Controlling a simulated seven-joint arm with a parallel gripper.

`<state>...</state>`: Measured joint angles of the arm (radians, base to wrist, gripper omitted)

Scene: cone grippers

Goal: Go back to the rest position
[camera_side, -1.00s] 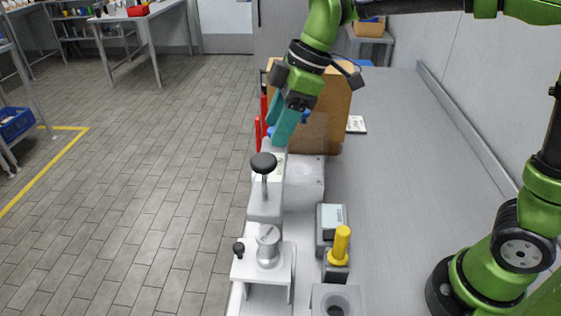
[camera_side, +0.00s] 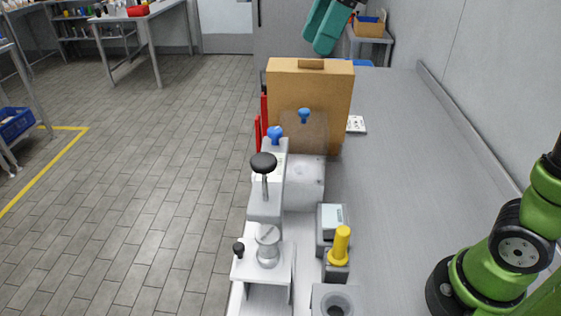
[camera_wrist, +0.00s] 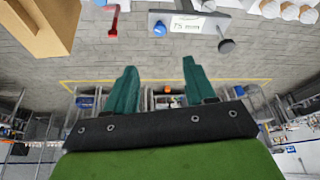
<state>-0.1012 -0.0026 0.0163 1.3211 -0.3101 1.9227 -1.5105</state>
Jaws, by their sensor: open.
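My gripper (camera_side: 328,26) is at the top of the side view, raised above and behind the tan box with a handle slot. Its teal fingers also show in the wrist view (camera_wrist: 157,90), spread apart with nothing between them. My green arm base stands at the right of the side view; most of the raised arm is out of the picture.
The tan box (camera_side: 283,78) stands on the grey table (camera_side: 400,150). The table's right side is clear.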

